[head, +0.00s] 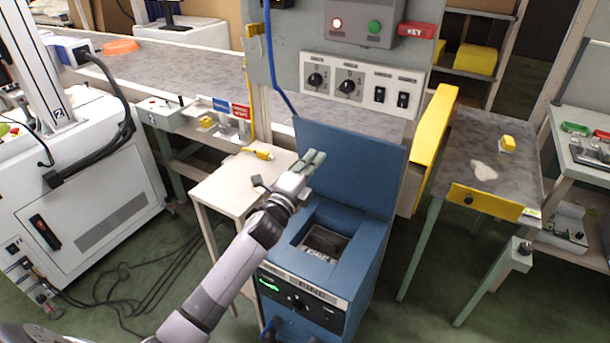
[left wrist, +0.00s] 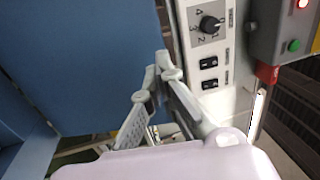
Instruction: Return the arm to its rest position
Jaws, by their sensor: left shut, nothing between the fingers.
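My left arm reaches up from the bottom of the head view, and its left gripper (head: 313,161) is in front of the raised blue lid (head: 350,165) of the blue machine (head: 335,270). The gripper is above the left side of the machine's open top. In the left wrist view the left gripper's fingers (left wrist: 162,68) meet at the tips with nothing held between them. The blue lid (left wrist: 90,60) fills the left of that view. My right gripper is in neither view.
A control panel (head: 360,80) with knobs and switches hangs behind the lid. A small white table (head: 235,185) stands left of the machine. A yellow-edged side table (head: 500,180) stands to the right. A white cabinet (head: 100,190) and floor cables are at the left.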

